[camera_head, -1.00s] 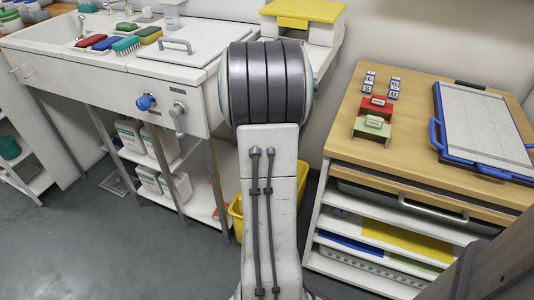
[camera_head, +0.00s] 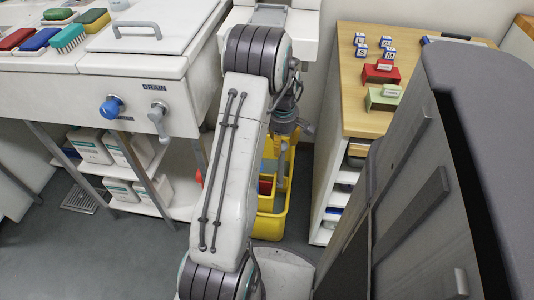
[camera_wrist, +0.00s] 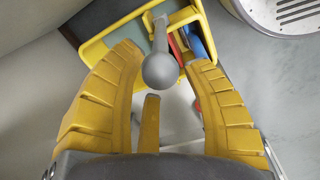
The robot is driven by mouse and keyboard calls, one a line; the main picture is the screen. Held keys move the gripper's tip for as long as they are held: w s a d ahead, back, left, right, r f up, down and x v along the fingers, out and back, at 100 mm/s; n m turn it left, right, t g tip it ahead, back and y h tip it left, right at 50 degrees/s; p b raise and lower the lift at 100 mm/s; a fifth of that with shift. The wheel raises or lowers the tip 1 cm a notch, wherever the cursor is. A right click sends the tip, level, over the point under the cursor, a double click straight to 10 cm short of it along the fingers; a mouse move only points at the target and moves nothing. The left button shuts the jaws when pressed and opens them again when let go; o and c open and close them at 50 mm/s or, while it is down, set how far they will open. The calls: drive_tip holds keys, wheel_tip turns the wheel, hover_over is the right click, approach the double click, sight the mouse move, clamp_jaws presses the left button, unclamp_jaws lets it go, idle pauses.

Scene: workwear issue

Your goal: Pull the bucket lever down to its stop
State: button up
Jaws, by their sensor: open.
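The yellow bucket (camera_head: 270,225) stands on the floor in the gap between the sink unit and the wooden-topped cabinet. In the wrist view its yellow frame (camera_wrist: 95,50) lies beyond my fingers. The bucket lever (camera_wrist: 160,72) shows there as a grey rod with a round knob facing the camera. My gripper (camera_wrist: 164,58) is open, with one yellow finger on each side of the knob and visible gaps between. In the head view my gripper is above the bucket, largely hidden behind my arm. The lever's lower end is unclear.
The sink unit (camera_head: 140,85) with a blue knob (camera_head: 111,107) and grey drain handle (camera_head: 158,118) is at left. The cabinet (camera_head: 355,75) with red and green blocks is close at right. Red and blue items (camera_wrist: 198,42) lie in the bucket. A round grated disc (camera_wrist: 285,12) is near.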

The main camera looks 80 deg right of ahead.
sight(281, 167)
wheel_tip(281, 167, down, 7)
drive_tip(key=b, duration=0.2)
drive_tip(key=shift+d+f, duration=0.15)
drive_tip(key=shift+f, duration=0.05)
drive_tip(key=shift+s, duration=0.1)
drive_tip(key=shift+c, duration=0.2)
clamp_jaws()
idle(0.4)
